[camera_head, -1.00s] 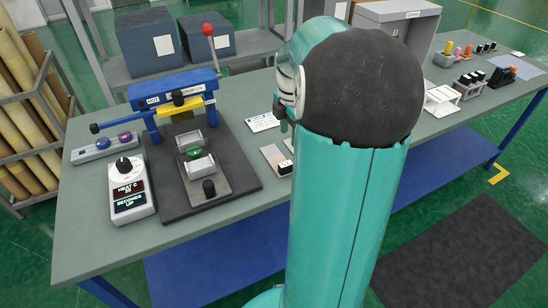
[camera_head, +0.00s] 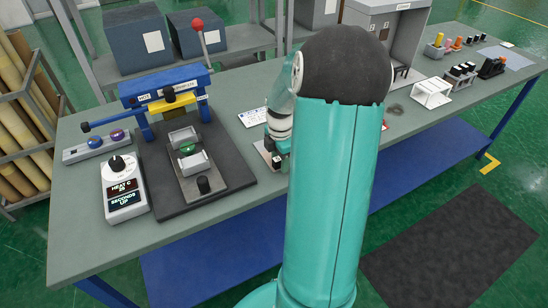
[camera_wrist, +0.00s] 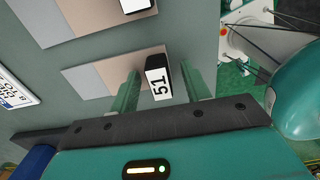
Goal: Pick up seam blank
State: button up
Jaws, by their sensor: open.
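In the wrist view, a flat two-tone strip, grey and tan (camera_wrist: 90,82), lies on the bench; it looks like a seam blank. A black block with a white "51" label (camera_wrist: 158,84) is at its right end. My gripper (camera_wrist: 160,69) is open, with one green finger on each side of the block. I cannot tell whether the fingers touch it. A second similar strip (camera_wrist: 85,22) lies beyond, with another black block (camera_wrist: 136,5) at its end, cut by the frame edge. In the head view my arm hides most of this spot.
A blue press (camera_head: 165,95) with a red-knobbed lever stands on a dark base at the left, beside a heat timer box (camera_head: 124,188). A white label card (camera_head: 253,116) lies near my wrist. A grey booth (camera_head: 385,40) and a white stand (camera_head: 431,93) are farther right.

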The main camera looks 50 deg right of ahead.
grip_shut()
dwell(0.3)
